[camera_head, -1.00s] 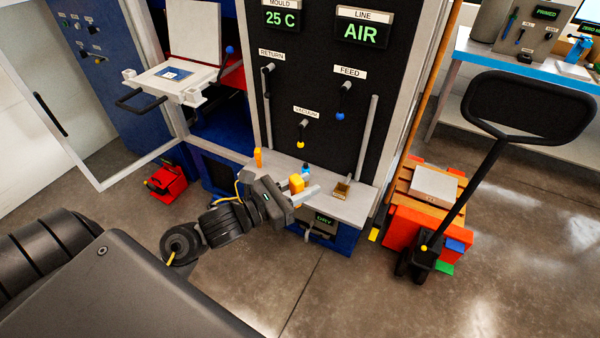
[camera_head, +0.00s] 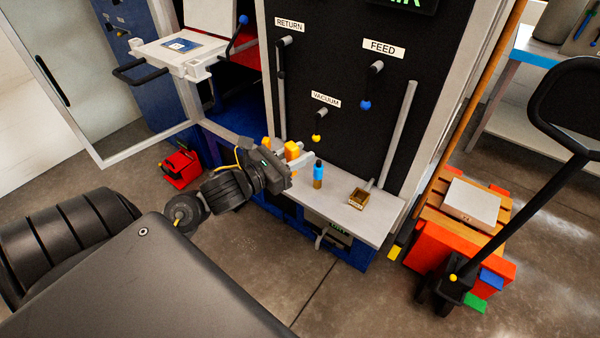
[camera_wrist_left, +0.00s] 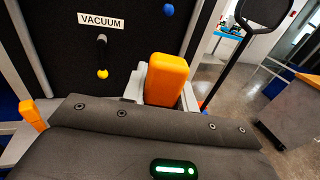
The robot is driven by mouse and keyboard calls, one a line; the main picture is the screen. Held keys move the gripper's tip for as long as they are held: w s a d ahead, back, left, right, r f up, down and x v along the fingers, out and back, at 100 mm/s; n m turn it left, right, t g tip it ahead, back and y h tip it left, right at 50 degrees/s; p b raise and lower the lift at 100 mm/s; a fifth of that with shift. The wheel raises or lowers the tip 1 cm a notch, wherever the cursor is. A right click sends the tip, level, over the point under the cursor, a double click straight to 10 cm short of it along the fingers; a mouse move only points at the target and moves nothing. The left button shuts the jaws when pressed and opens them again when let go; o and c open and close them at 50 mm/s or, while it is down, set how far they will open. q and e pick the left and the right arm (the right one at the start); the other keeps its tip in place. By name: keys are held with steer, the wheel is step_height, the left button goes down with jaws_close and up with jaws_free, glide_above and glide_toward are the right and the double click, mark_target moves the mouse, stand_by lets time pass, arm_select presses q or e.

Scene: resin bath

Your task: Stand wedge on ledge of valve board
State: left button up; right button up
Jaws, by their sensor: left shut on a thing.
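The orange wedge (camera_head: 292,149) is between the pale fingers of my left gripper (camera_head: 293,156), which is shut on it. It stands roughly upright over the left part of the grey ledge (camera_head: 340,213) of the valve board (camera_head: 337,73). I cannot tell whether its base touches the ledge; its lower part is hidden. In the left wrist view the wedge (camera_wrist_left: 166,78) rises between the fingers, in front of the black board. A second, smaller orange piece (camera_wrist_left: 33,115) stands left of the gripper in that view. My right gripper is not in view.
A blue-topped bottle (camera_head: 318,174) stands on the ledge just right of my left gripper, with a small brass-coloured box (camera_head: 359,198) further right. Valve levers hang above. A pallet jack (camera_head: 460,265) stands at the right; a red toolbox (camera_head: 181,168) lies on the floor at left.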

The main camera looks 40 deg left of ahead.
arm_select(q)
steer(key=a+f+n+y+b, duration=0.3)
steer(key=a+f+y+b, duration=0.2)
steer(key=a+b, duration=0.75)
steer(key=shift+t, duration=0.3)
steer(key=w+f+b, duration=0.2)
steer(key=w+f, duration=0.1)
steer(key=w, duration=0.1)
steer(key=w+f+b, duration=0.2)
steer(key=w+f, duration=0.1)
steer(key=w, duration=0.1)
steer(key=w+f+b, duration=0.2)
steer(key=w+f, duration=0.1)
steer(key=w, duration=0.2)
steer(key=shift+a+f, duration=0.1)
steer(key=shift+f, duration=0.15)
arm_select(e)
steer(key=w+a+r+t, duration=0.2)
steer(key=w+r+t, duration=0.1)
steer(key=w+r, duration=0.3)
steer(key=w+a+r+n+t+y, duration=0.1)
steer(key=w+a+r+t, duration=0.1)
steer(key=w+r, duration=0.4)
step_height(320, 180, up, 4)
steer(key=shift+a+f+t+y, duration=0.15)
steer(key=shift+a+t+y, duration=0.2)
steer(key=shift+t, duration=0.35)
